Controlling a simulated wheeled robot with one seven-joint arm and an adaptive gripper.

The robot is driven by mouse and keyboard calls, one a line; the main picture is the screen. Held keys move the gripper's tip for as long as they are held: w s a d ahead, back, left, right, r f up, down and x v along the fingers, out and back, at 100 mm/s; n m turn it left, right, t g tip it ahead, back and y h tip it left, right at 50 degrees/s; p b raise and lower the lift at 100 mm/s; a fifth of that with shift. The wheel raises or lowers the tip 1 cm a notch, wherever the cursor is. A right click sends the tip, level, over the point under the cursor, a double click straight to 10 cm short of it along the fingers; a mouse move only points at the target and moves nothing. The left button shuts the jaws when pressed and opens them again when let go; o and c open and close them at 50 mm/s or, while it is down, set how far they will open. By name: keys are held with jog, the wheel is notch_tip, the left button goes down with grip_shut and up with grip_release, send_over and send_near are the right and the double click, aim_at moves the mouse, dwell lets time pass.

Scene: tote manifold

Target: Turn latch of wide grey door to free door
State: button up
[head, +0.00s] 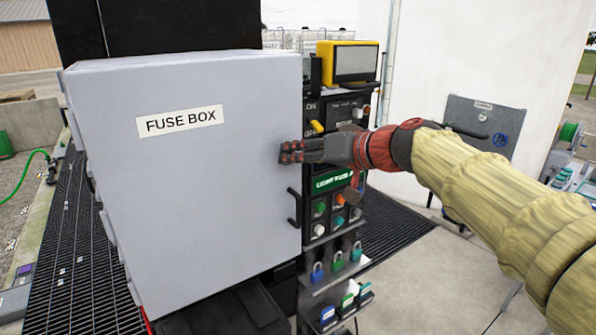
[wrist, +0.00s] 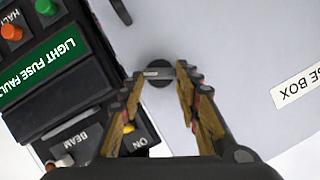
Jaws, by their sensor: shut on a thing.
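The wide grey door (head: 200,190) labelled FUSE BOX is closed flat on its box. In the wrist view the door (wrist: 225,45) fills the right side. Its latch (wrist: 158,78) is a round dark knob with a light bar across it, near the door's edge. My gripper (head: 284,152) reaches in from the right, and its fingertips are closed on either side of the latch. In the head view my fingers hide the latch. The door's black handle (head: 294,207) is below my gripper and apart from it.
A black control panel (head: 320,225) with buttons, switches and a green LIGHT FUSE sign stands right beside the door's edge, close to my gripper. A yellow-framed screen (head: 356,62) sits above it. Padlocks (head: 337,261) hang below. A grey panel (head: 480,122) is on the white wall at right.

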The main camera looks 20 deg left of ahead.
jog(key=shift+w+d+f+m+g+y+b, duration=0.1)
jog(key=shift+f+m+g+y+b, duration=0.15)
jog(key=shift+m+y+b, duration=1)
jog(key=shift+w+d+f+m+g+y+b, duration=0.15)
jog(key=shift+f+m+g+y+b, duration=0.2)
jog(key=shift+m+b, duration=1.75)
jog(key=shift+w+d+f+m+g+y+b, duration=0.15)
jog(key=shift+m+y+b, duration=0.75)
jog(key=shift+m+b, duration=0.75)
jog(key=shift+a, duration=0.15)
jog(key=o, duration=1.2)
jog(key=shift+c, duration=0.2)
jog(key=v, duration=1.2)
